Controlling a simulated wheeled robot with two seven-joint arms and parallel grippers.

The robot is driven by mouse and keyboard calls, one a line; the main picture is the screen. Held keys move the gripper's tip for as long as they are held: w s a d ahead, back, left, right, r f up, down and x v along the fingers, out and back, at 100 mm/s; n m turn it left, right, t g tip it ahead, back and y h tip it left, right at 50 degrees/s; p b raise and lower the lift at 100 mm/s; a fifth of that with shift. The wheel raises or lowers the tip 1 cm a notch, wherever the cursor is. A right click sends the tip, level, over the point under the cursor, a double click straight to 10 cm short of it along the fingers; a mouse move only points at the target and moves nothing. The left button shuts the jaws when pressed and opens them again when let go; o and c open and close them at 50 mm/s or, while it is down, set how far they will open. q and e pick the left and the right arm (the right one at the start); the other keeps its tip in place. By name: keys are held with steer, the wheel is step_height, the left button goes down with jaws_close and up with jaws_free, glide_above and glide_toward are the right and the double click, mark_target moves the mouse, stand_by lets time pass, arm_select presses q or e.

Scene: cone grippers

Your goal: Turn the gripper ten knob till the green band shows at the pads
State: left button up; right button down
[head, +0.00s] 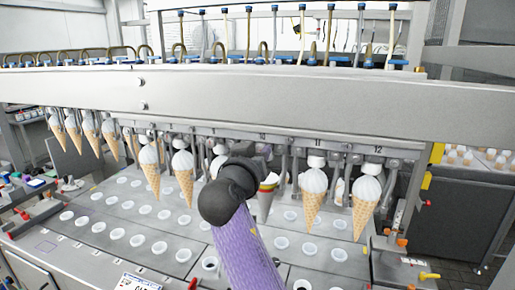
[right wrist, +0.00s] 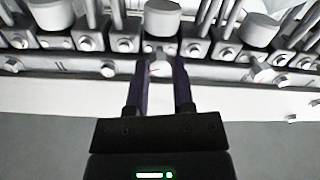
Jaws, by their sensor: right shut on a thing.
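In the head view a row of cone grippers hangs under the beam. The number 10 (head: 262,136) shows on the rail just above my right gripper (head: 258,150). In the right wrist view the two fingers of my right gripper (right wrist: 162,68) are shut on a small pale knob (right wrist: 159,64) with a thin red mark. Below station ten a grey tapered piece (head: 265,203) with a red, yellow and green striped band (head: 269,182) shows beside my purple arm. My arm and gripper hide part of it, and the pads are hard to make out. My left gripper is not in view.
Waffle cones with white tops hang close on both sides, at station eleven (head: 313,195) and station twelve (head: 366,200) on the right, and at the left (head: 183,175). The long metal beam (head: 220,95) runs above. Rows of white-rimmed holes (head: 160,248) fill the plate below.

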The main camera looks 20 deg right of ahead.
steer(key=shift+c, duration=2.3)
jaws_free()
steer(key=b+v, duration=0.3)
steer(key=v, duration=0.7)
